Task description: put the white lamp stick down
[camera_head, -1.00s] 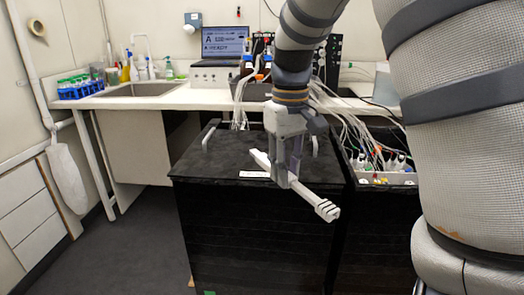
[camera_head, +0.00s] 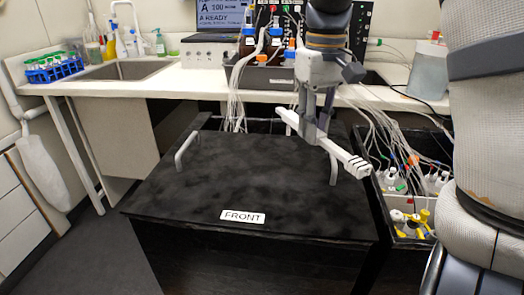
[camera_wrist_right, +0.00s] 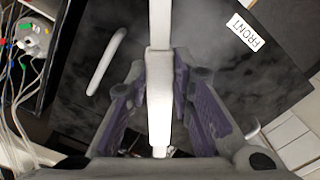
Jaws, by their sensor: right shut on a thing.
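The white lamp stick (camera_head: 345,160) is a long white bar with a ridged end at the lower right. My right gripper (camera_head: 314,132) is shut on it near its middle and holds it over the right part of the black box lid (camera_head: 240,185). In the right wrist view the stick (camera_wrist_right: 160,90) runs lengthwise between the purple-padded fingers of my right gripper (camera_wrist_right: 160,100). I cannot tell how high the stick is above the lid. My left gripper is not in view.
The lid has two upright grey handles, at left (camera_head: 187,150) and right (camera_head: 333,168), and a FRONT label (camera_head: 243,216). Its middle is clear. A crate of bottles and cables (camera_head: 410,235) stands at right. A white counter (camera_head: 150,85) with a sink stands behind.

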